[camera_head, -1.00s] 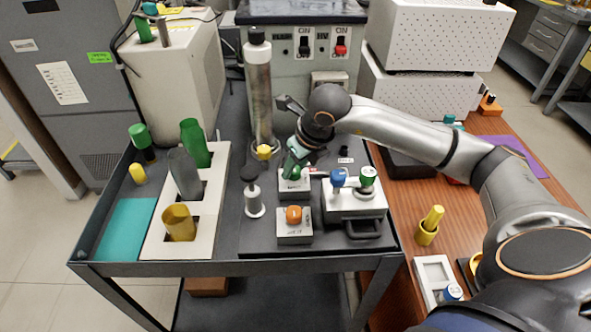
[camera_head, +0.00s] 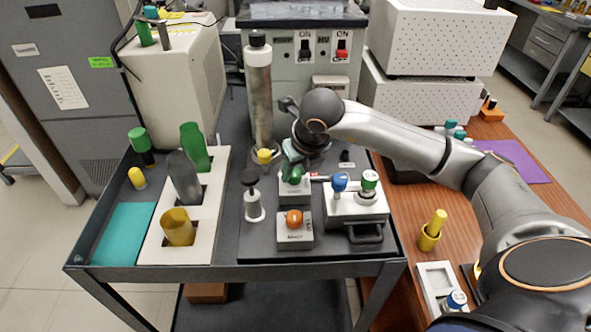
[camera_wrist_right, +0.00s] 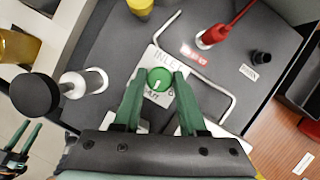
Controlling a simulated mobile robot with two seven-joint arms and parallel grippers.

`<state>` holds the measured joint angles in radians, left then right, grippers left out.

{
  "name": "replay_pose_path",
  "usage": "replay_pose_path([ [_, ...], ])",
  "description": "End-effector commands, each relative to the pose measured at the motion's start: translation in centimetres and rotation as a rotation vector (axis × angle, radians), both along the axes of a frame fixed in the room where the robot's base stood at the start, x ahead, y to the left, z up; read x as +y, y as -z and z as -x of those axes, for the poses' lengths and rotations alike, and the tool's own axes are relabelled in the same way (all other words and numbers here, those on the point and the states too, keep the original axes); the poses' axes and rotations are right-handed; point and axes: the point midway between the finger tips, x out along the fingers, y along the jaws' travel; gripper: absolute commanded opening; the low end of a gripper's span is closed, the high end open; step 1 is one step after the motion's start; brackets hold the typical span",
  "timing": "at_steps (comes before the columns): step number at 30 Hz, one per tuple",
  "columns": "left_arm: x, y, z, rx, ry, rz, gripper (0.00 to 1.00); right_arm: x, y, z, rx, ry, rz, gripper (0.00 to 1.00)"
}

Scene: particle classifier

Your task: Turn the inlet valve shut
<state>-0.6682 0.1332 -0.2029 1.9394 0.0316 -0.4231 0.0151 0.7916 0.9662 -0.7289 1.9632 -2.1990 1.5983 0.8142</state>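The inlet valve has a round green knob (camera_wrist_right: 159,80) with a white mark, on a pale block (camera_wrist_right: 150,60) lettered INLET. In the head view the block (camera_head: 294,190) stands mid-cart and the gripper mostly covers the knob. My right gripper (camera_wrist_right: 159,82) points down with its green fingers on either side of the knob. A gap shows between the knob and each finger, so it is open. In the head view the right gripper (camera_head: 293,168) is partly hidden by its own wrist. My left gripper (camera_wrist_right: 24,135) shows only at the wrist view's lower left, its two fingers apart.
A tall metal cylinder (camera_head: 259,100) stands behind. A bent metal rod (camera_wrist_right: 222,72) runs beside the inlet block.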

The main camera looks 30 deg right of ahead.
Motion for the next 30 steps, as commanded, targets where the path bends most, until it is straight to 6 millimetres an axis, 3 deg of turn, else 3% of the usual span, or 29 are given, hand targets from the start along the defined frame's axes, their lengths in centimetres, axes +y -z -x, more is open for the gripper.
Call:
replay_pose_path([
  [1, 0.1, 0.0, 0.0, 0.001, 0.000, -0.002, 0.50, -0.1, 0.0, 0.0, 0.000, 0.001, 0.001, 0.47],
  [7, 0.2, 0.3, 0.1, 0.006, -0.003, -0.004, 0.50, 0.0, 0.0, 0.0, 0.000, -0.001, 0.000, 0.69],
  [17, 0.4, 0.4, 0.1, 0.008, -0.005, -0.007, 0.50, 0.0, -0.5, 0.1, -0.002, -0.003, -0.001, 0.69],
  [20, 0.4, 0.4, 0.1, 0.008, -0.004, -0.007, 0.50, 0.1, -1.7, 0.6, -0.004, -0.003, -0.001, 0.69],
  [30, 0.3, 0.2, 0.1, 0.005, -0.003, -0.006, 0.50, 0.3, -8.4, 3.3, -0.006, -0.003, -0.001, 0.69],
])
